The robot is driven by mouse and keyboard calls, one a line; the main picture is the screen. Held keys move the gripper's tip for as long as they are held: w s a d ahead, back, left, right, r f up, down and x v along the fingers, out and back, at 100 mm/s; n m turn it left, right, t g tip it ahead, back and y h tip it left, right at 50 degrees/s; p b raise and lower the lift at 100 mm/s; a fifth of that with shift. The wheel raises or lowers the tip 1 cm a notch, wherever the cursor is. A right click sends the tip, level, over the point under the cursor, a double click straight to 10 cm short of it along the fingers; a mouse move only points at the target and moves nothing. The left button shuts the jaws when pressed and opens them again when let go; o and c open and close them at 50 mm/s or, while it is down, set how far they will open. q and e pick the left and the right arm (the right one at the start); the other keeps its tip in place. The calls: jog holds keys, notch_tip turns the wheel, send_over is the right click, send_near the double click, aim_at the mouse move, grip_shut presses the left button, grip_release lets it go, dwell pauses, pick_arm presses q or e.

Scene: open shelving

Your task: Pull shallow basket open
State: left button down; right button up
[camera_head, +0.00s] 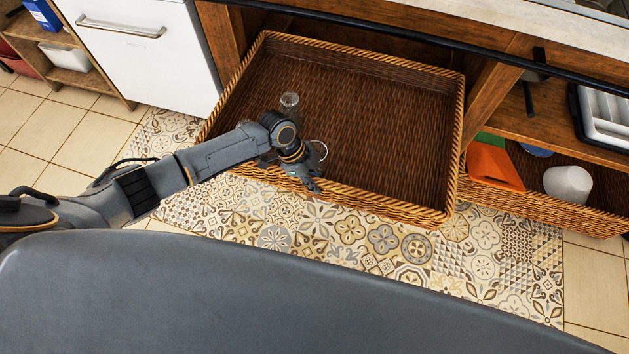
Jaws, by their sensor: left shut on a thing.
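The shallow wicker basket (360,110) juts out from the wooden shelving over the patterned floor. It is wide and brown, with a lighter woven rim. My left gripper (314,186) is at the basket's front rim, left of its middle, and is shut on that rim. The fingertips are small and partly hidden by the wrist. A clear glass (289,102) stands inside the basket just behind my wrist. Another clear rounded object (318,150) shows beside the gripper, partly hidden by it. My right gripper is not in view.
Another wicker basket (545,206) at right holds an orange item (493,167) and a white rounded item (567,184). A white appliance with a handle (150,50) stands at left. The patterned floor (400,245) before the basket is clear.

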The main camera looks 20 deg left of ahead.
pick_arm(q)
jog(key=c, duration=1.4)
grip_release()
jog(key=shift+o, duration=0.2)
jog(key=v, duration=1.2)
